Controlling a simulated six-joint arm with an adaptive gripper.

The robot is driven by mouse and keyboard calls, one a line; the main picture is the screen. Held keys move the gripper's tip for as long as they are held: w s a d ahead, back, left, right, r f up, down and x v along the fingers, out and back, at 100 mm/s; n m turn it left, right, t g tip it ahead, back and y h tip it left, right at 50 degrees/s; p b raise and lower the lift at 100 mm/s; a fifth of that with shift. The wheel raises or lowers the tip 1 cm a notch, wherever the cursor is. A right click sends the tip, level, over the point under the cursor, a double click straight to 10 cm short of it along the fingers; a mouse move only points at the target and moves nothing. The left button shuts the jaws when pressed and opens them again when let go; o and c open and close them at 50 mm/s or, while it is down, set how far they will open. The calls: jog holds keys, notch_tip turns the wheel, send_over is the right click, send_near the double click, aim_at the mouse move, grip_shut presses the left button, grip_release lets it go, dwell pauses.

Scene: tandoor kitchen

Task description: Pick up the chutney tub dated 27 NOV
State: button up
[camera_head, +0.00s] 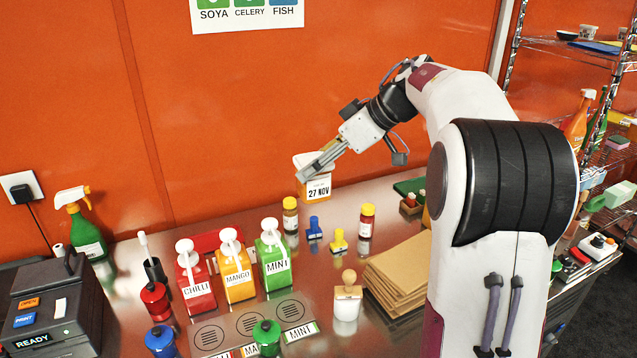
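The chutney tub (317,190) is orange with a pale lid, and its white label reads 27 NOV. It is upright at the back of the counter, seen against the orange wall. My gripper (311,170) reaches down to it from the upper right. Its fingers lie across the tub's upper part, just above the label, and look closed on it. The fingers hide part of the lid and the upper side. From this one view I cannot tell surely whether the tub's base is clear of the counter.
Yellow-capped bottles (290,215) and (366,221), with small blue (314,228) and yellow (338,241) pieces, stand below the tub. Chilli (195,277), mango (235,266) and mint (272,256) pump bottles are left. Brown envelopes (400,275) lie right. A printer (45,300) stands far left.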

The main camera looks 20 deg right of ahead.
jog(key=shift+r, duration=1.6)
jog(key=shift+f, duration=0.1)
